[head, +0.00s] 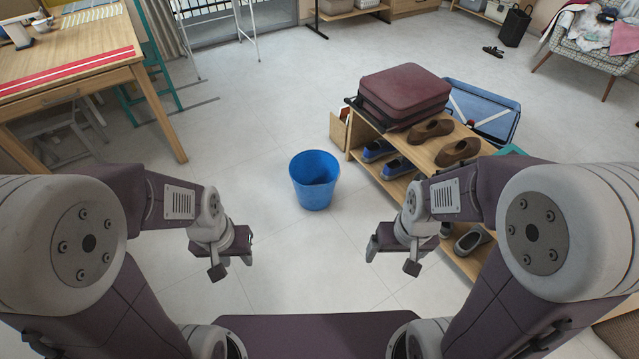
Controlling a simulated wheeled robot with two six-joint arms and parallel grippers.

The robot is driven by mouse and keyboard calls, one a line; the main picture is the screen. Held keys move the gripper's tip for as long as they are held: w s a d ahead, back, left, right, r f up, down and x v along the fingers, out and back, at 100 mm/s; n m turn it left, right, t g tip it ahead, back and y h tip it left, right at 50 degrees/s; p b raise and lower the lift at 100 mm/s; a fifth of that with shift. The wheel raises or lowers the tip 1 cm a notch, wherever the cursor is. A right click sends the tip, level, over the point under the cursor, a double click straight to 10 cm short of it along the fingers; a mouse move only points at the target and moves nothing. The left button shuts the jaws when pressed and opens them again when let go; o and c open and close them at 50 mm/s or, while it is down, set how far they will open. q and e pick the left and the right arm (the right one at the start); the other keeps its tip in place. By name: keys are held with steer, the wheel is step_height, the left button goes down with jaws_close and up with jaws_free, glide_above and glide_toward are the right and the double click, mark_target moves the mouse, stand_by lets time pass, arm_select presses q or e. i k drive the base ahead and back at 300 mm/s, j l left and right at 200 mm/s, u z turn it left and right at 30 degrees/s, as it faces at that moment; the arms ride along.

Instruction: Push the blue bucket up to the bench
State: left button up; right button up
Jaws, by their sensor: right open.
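The blue bucket (314,190) stands upright on the tiled floor ahead of me, near the middle of the head view. The wooden bench (405,160) with a shoe shelf below is to its right, and floor shows between the two. My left gripper (232,262) is open and empty, nearer to me and left of the bucket. My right gripper (391,259) is open and empty, nearer to me and right of the bucket. Neither gripper touches the bucket.
A maroon suitcase (405,95) and brown shoes (458,151) lie on the bench, with blue shoes (398,166) below. A cardboard box (339,131) stands at its far end. A wooden desk (120,72) is at left. Floor around the bucket is clear.

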mark_target(309, 166)
steer(key=i+j+z, duration=0.25)
steer(key=i+j, duration=1.45)
steer(key=i+l, duration=0.05)
steer(key=i, duration=0.05)
